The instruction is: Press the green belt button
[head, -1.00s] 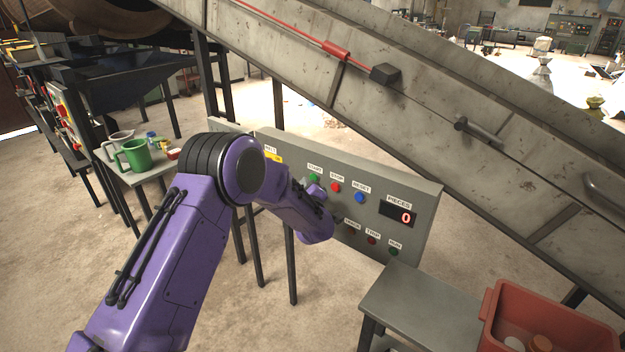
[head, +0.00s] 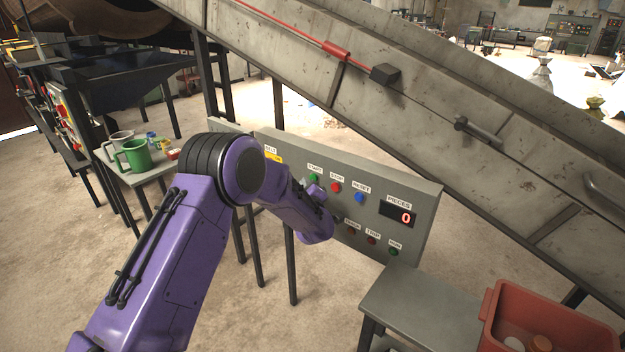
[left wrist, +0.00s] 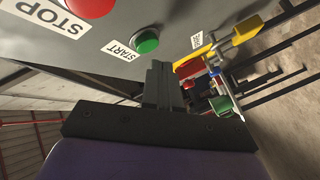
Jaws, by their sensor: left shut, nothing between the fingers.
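The green button (head: 314,178) sits under the START label on the grey control panel (head: 425,225), left of the red STOP button (head: 336,187) and the blue RESET button (head: 360,197). My left gripper (head: 318,191) is at the panel face just below the green button, partly hidden by my purple arm. In the left wrist view, the fingertips (left wrist: 159,66) are shut and empty, close beside the green button (left wrist: 145,41). I cannot tell whether they touch it. My right gripper is not in view.
A sloped conveyor (head: 430,110) runs behind the panel. Dark lamps and a PIECES display (head: 401,214) reading 0 are on the panel. A grey stand (head: 425,305) and a red bin (head: 550,325) are at lower right. Green and grey mugs stand on a small table (head: 150,173) at left.

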